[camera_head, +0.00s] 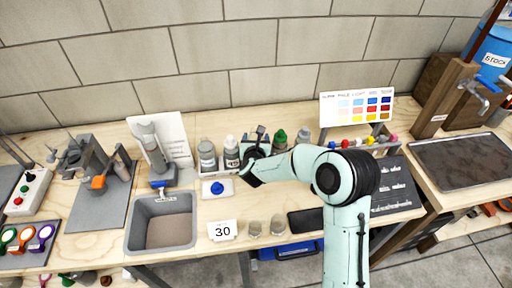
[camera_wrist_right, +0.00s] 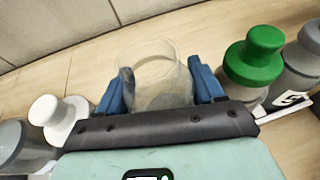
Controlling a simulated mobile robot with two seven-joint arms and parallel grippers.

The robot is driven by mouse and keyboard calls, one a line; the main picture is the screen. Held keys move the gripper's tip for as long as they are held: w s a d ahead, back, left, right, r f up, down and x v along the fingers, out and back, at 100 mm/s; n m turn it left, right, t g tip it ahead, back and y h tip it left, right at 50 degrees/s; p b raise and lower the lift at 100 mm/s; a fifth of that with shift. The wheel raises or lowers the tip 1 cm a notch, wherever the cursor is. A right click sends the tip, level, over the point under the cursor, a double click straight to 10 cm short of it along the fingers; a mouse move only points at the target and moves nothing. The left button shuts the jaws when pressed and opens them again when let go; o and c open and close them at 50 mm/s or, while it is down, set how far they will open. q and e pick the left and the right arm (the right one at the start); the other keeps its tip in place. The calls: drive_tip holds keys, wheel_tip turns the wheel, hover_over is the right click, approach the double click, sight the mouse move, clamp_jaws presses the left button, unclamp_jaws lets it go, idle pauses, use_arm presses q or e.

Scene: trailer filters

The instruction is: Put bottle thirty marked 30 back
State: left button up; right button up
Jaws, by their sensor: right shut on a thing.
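My right gripper (camera_wrist_right: 158,85) has its blue fingers on both sides of a clear, see-through vessel (camera_wrist_right: 153,65), and is shut on it. No number can be read on the vessel, and its lower part is hidden by the gripper. In the head view the right gripper (camera_head: 257,160) is in the row of bottles at the back of the bench. It is between a white-capped bottle (camera_head: 231,153) and a green-capped bottle (camera_head: 280,142). Whether the vessel touches the rack is hidden. A card marked 30 (camera_head: 222,231) stands at the bench front. My left gripper is out of view.
A grey-capped bottle (camera_head: 207,156) stands at the left of the row, another (camera_head: 303,138) at the right. Two clear cups (camera_head: 278,227) stand at the front beside a dark flat pad (camera_head: 305,221). A grey basin (camera_head: 138,238) and colour chart (camera_head: 342,106) flank the area.

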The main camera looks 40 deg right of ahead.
wheel_tip(320, 180, down, 4)
drive_tip(key=shift+r, duration=0.1)
drive_tip(key=o, duration=1.1)
drive_tip(key=b+v, duration=0.2)
drive_tip(key=v, duration=1)
